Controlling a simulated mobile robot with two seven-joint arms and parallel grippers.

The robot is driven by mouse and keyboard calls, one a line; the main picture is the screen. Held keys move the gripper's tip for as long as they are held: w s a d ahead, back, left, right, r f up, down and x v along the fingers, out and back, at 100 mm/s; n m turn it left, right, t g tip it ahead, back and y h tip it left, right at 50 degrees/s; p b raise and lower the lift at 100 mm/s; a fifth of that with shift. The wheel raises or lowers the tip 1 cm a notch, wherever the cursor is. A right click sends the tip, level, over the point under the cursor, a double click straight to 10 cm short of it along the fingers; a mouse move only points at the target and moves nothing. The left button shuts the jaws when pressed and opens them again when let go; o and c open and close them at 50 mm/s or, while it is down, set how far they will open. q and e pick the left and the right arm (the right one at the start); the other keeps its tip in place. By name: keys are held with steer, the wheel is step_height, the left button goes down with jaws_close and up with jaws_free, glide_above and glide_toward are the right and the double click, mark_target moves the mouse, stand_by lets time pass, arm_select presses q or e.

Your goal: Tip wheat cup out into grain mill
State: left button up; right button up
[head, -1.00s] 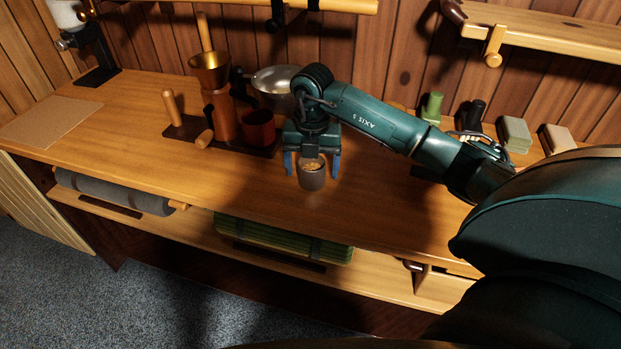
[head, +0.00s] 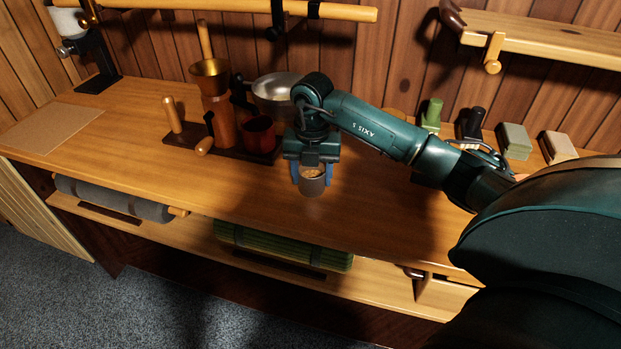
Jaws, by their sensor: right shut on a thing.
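The wheat cup (head: 312,187) is a small dark brown cup with tan grain showing at its open top. It is upright at the front of my right gripper (head: 311,175). The blue fingers of that gripper are shut on the cup's sides. Whether the cup touches the counter is hard to tell. The grain mill (head: 222,120) stands to the left, with a brass funnel hopper (head: 209,68) on a wooden body and a dark base. A dark red cup (head: 259,133) stands on the base at its right. My left gripper is not in view.
A metal bowl (head: 276,86) sits behind the red cup, close to my right wrist. A wooden peg (head: 172,113) stands left of the mill. A shelf (head: 540,42) overhangs at upper right. The front of the counter (head: 130,140) is clear, with a tan mat (head: 45,127) at left.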

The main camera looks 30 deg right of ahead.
mark_target(312, 169)
steer(key=shift+r+p, duration=2)
steer(key=shift+r, duration=0.6)
steer(key=o, duration=0.4)
steer(key=c, duration=0.7)
